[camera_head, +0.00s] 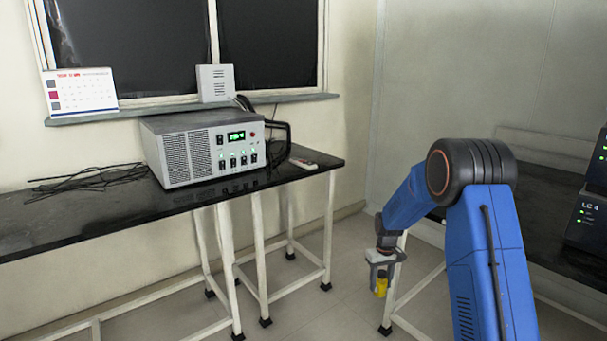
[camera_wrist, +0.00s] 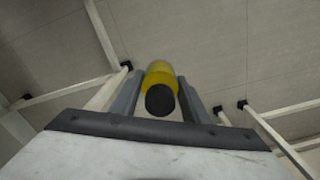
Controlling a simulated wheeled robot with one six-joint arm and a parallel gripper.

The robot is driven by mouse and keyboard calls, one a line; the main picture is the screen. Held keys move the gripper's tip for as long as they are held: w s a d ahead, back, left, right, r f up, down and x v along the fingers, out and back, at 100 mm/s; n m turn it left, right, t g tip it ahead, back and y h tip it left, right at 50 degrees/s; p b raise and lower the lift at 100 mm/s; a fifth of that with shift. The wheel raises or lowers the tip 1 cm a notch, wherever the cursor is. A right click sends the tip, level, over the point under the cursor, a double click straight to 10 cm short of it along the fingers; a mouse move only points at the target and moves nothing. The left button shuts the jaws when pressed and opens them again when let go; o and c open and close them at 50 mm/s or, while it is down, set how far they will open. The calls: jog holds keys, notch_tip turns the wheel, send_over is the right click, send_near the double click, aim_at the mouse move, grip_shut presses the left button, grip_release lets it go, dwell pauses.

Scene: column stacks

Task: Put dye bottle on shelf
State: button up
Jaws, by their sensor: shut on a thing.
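A small yellow dye bottle (camera_head: 381,286) with a dark cap is held in my gripper (camera_head: 383,268). In the wrist view the yellow bottle (camera_wrist: 160,80) sits between the two grey fingers of my gripper (camera_wrist: 160,98), its black cap facing the camera. My gripper is shut on the bottle and hangs low over the floor, near a white table leg, right of the black-topped table. No shelf can be made out for certain in either view.
A black-topped table (camera_head: 75,222) on white legs stands at the left. It bears a grey power unit (camera_head: 200,147), loose black cables (camera_head: 85,180) and a small white device (camera_head: 303,163). A windowsill (camera_head: 180,109) holds a calendar (camera_head: 80,92). Dark instruments (camera_head: 588,205) stand at the right.

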jog(key=s+f+m, duration=0.1)
jog(key=s+f, duration=0.3)
jog(key=f, duration=0.4)
jog(key=s+f+m, duration=0.1)
jog(key=s+f, duration=0.3)
jog(key=f, duration=0.4)
jog(key=shift+s+f+m, duration=0.15)
jog(key=shift+s+m, duration=0.15)
jog(key=shift+a, duration=0.1)
